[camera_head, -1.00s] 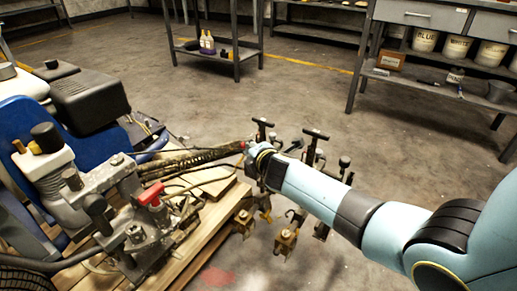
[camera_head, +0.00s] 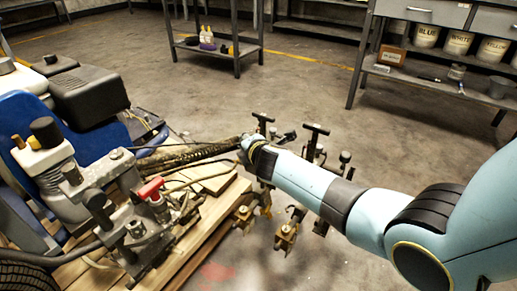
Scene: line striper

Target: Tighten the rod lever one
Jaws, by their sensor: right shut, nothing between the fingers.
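The line striper (camera_head: 140,215) fills the left side, with an engine and a pump on a wooden deck. At its right edge stand two black T-shaped handles on rods, one at the far end (camera_head: 263,118) and one nearer (camera_head: 316,130). Brass-coloured clamp pieces (camera_head: 285,237) hang below them. I cannot tell which part is rod lever one. My right arm reaches in from the right, and its gripper (camera_head: 249,148) is at the rod assembly, just below the far T-handle. Its fingers are mostly hidden by the wrist; it is shut and empty. Whether it touches a lever is unclear. My left gripper is out of view.
Dark hoses (camera_head: 190,155) run from the machine towards the rods beside my gripper. A red-handled valve (camera_head: 150,188) sits on the pump. A shelf (camera_head: 212,47) with bottles and a bench (camera_head: 460,85) with paint buckets stand behind. The concrete floor between is clear.

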